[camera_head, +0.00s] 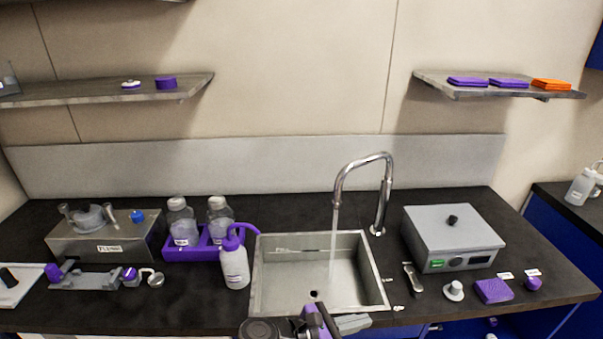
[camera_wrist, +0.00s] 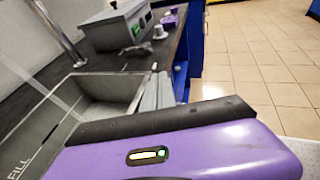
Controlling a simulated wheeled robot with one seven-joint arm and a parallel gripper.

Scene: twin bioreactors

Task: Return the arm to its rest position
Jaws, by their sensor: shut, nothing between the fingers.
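My gripper (camera_head: 352,323) is at the bottom edge of the head view, in front of the sink's near right corner. Its grey fingers are together and point to the right, with nothing held. In the wrist view my gripper's fingers (camera_wrist: 160,90) rise shut beyond my purple wrist housing, which has a lit indicator. Only the end of my arm shows at the bottom of the head view; the rest is out of frame.
The sink (camera_head: 268,270) has a running faucet (camera_head: 385,200). Left are a purple bottle rack (camera_head: 180,253), a wash bottle (camera_head: 234,266) and a steel unit (camera_head: 110,245). Right is a grey box (camera_head: 450,240) with small items before it. Open floor (camera_wrist: 260,50) lies right of the counter.

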